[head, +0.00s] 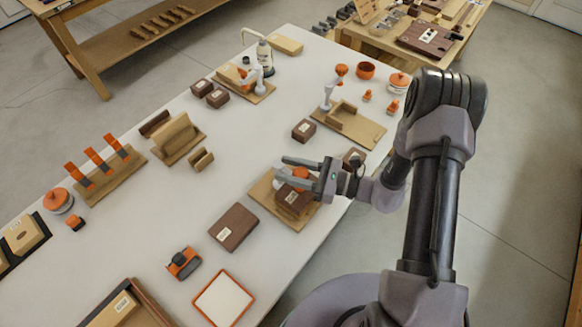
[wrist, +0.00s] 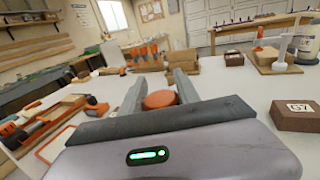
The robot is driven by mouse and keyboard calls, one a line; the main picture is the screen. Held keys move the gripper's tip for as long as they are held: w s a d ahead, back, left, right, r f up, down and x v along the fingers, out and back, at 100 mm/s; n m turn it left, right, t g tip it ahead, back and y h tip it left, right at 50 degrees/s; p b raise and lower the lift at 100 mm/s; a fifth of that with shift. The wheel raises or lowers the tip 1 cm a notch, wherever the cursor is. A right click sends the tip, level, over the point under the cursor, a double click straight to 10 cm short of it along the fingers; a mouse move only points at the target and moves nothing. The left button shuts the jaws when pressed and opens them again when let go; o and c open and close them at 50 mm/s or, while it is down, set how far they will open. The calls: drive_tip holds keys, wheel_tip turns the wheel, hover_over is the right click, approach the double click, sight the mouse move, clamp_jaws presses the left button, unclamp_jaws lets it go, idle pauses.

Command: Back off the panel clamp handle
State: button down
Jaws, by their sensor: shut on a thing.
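The panel clamp stands on a wooden base (head: 263,190) near the right edge of the white bench in the head view. A dark brown block (head: 293,200) with a pale label sits on that base. The clamp's round orange handle (head: 300,173) shows between my gripper's fingers; it also shows in the wrist view (wrist: 160,99). My gripper (head: 282,169) is shut on the orange handle, with its fingers on either side and reaching past it. The rest of the clamp is hidden behind my gripper.
A brown labelled box (head: 234,227) lies just left of the clamp base. An orange-black tool (head: 183,263) and an orange-rimmed tray (head: 223,299) are nearer. Another wooden fixture (head: 348,124) and a small brown block (head: 304,130) stand beyond.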

drive_tip(key=n+g, duration=0.1)
drive_tip(key=g, duration=0.1)
drive_tip(key=n+g+b, duration=0.1)
drive_tip(key=s+n+g+b, duration=0.1)
drive_tip(key=g, duration=0.1)
drive_tip(key=shift+f+n+g+y, duration=0.15)
drive_tip(key=shift+n+g+y, duration=0.15)
drive_tip(key=n+g, duration=0.1)
drive_tip(key=g, duration=0.1)
drive_tip(key=n+g+b, duration=0.1)
drive_tip(key=n+g+h, duration=0.1)
drive_tip(key=g, duration=0.1)
drive_tip(key=shift+s+n+g, duration=0.3)
drive_tip(key=shift+s, duration=0.1)
drive_tip(key=n+g+h, duration=0.1)
drive_tip(key=g, duration=0.1)
drive_tip(key=n+g+h, duration=0.1)
drive_tip(key=n+g, duration=0.1)
drive_tip(key=shift+s+d+r, duration=0.2)
drive_tip(key=shift+s, duration=0.2)
drive_tip(key=shift+s+d+n+g+h+p, duration=0.1)
drive_tip(key=shift+n+g+h+p, duration=0.2)
drive_tip(key=shift+n+g+h, duration=0.35)
drive_tip(key=shift+s+d+n+g+h+p, duration=0.1)
drive_tip(key=shift+n+g+h+p, duration=0.2)
drive_tip(key=shift+n+g+h, duration=0.35)
drive_tip(key=c, duration=0.9)
unclamp_jaws()
drive_tip(key=shift+s, duration=0.1)
drive_tip(key=shift+d, duration=0.1)
